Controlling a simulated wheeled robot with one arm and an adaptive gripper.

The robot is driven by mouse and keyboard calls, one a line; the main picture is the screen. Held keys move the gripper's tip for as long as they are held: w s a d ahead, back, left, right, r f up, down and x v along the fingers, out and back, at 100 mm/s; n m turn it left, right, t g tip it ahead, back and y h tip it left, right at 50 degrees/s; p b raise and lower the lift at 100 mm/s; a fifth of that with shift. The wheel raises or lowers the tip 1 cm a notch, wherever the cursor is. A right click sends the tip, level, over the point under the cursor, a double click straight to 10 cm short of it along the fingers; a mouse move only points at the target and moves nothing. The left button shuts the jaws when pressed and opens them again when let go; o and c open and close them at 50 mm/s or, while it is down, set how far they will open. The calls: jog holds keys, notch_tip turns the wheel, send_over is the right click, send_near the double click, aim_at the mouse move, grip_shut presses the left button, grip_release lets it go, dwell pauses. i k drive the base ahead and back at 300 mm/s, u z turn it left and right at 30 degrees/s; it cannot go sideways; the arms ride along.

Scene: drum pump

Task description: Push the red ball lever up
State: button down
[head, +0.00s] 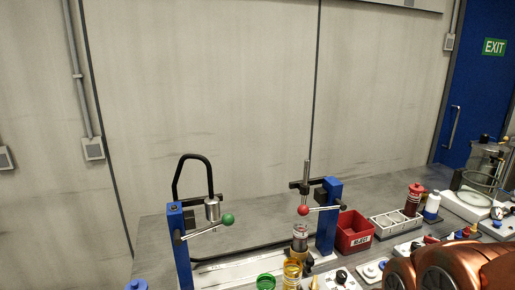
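The red ball (303,210) is the knob of a short metal lever (325,208) on the right blue post (327,232) of the bench fixture. The lever lies about level, with the ball at its left end. A vertical metal rod rises just above the ball, and a clear cylinder (300,231) stands below it. My gripper is not in view. Only copper-coloured parts of my arm show at the bottom right, well apart from the lever.
A green ball lever (228,219) and black hose (176,180) are on the left blue post (180,247). A red bin (354,234), a rack (397,225), and red (413,201) and white (432,207) bottles stand to the right.

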aim_at(304, 210)
jog(key=u, duration=0.3)
jog(key=k, duration=1.05)
jog(key=u, duration=1.55)
jog(key=i, duration=0.75)
jog(key=z, duration=0.7)
jog(key=i, duration=0.65)
jog(key=z, duration=0.8)
